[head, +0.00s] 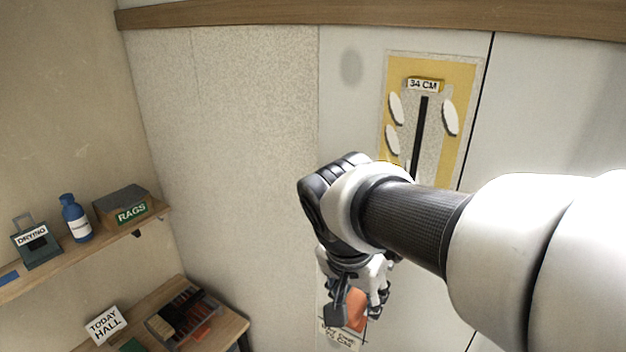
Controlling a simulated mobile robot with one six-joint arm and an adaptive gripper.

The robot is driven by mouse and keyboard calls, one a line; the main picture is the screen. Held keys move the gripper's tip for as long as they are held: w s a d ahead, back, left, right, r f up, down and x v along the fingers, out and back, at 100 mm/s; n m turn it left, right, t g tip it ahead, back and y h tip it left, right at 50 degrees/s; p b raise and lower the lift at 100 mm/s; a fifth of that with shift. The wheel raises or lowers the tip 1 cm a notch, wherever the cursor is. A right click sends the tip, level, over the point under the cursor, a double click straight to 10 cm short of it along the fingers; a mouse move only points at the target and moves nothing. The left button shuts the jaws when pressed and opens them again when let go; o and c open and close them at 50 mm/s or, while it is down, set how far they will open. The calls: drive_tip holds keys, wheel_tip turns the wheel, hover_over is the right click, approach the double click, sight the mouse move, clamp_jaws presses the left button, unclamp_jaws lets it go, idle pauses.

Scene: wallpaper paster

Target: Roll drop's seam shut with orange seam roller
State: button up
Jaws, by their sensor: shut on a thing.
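The speckled wallpaper drop (250,130) hangs on the back wall below the wooden rail. Its right edge runs down the wall beside smoother, paler wall. My gripper (357,300) points down in front of the lower wall, just right of that edge. It is shut on an orange thing, which appears to be the orange seam roller (356,312); the fingers and wrist hide part of it. I cannot tell whether the roller touches the wall. My arm hides part of the wall to the right.
A yellow-bordered panel marked 34 CM (423,85) is on the wall behind my arm. A written note (340,338) is below my gripper. At left, a shelf (110,246) holds a rags box (122,207) and blue bottle (76,220); below, a table bears a tool tray (222,310).

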drive_tip(key=shift+w+d, duration=0.85)
drive_tip(key=shift+w, duration=0.3)
drive_tip(key=shift+w+d, duration=0.8)
drive_tip(key=shift+w, duration=0.35)
drive_tip(key=shift+w+d, duration=0.75)
drive_tip(key=shift+w, duration=0.3)
drive_tip(key=shift+r, duration=0.15)
idle(0.3)
drive_tip(key=shift+s+r, duration=0.1)
drive_tip(key=shift+r, duration=0.15)
drive_tip(key=shift+r, duration=3.5)
